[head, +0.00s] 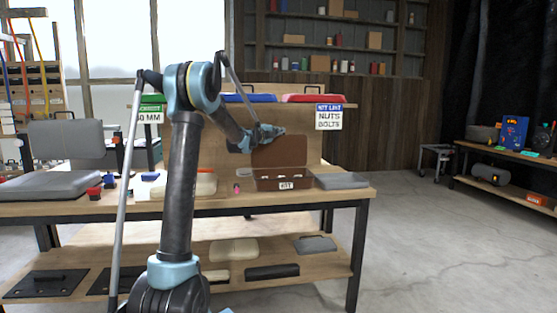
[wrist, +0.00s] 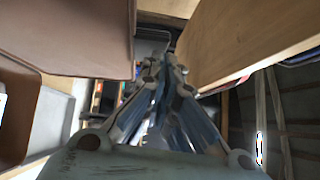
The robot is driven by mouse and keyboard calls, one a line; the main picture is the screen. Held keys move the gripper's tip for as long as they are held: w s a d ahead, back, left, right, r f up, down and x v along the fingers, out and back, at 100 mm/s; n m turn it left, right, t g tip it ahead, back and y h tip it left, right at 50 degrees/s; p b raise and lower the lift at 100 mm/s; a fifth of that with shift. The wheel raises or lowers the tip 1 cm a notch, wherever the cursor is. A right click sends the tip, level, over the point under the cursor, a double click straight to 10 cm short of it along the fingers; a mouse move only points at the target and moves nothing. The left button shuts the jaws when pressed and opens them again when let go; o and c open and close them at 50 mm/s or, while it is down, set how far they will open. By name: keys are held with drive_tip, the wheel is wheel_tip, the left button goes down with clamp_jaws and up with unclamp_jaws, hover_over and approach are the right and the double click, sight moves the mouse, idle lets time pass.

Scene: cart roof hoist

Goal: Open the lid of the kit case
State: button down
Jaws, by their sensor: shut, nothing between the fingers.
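The brown kit case (head: 283,184) stands on the workbench and carries a white "KIT" label on its front. Its lid (head: 280,153) stands raised, roughly upright, at the back of the case, and pale contents show inside. My gripper (head: 281,131) is at the lid's upper edge, its fingers together and empty. I cannot tell whether it touches the lid. In the wrist view my gripper (wrist: 172,62) points away, with a large brown panel, which looks like the lid (wrist: 70,35), close on its left.
The workbench (head: 340,193) has a wooden back panel, with red (head: 313,98) and blue bins above. A grey flat case (head: 341,180) lies right of the kit case. A grey open case (head: 65,145) is at the left. Open floor lies to the right.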

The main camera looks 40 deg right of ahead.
drive_tip(key=shift+w+d+r, duration=0.1)
drive_tip(key=shift+w+d, duration=0.6)
drive_tip(key=shift+w, duration=0.35)
drive_tip(key=s+a+r, duration=0.1)
drive_tip(key=s+a, duration=0.4)
drive_tip(key=a, duration=0.6)
drive_tip(key=shift+s+a+r, duration=0.15)
drive_tip(key=shift+a+r, duration=0.25)
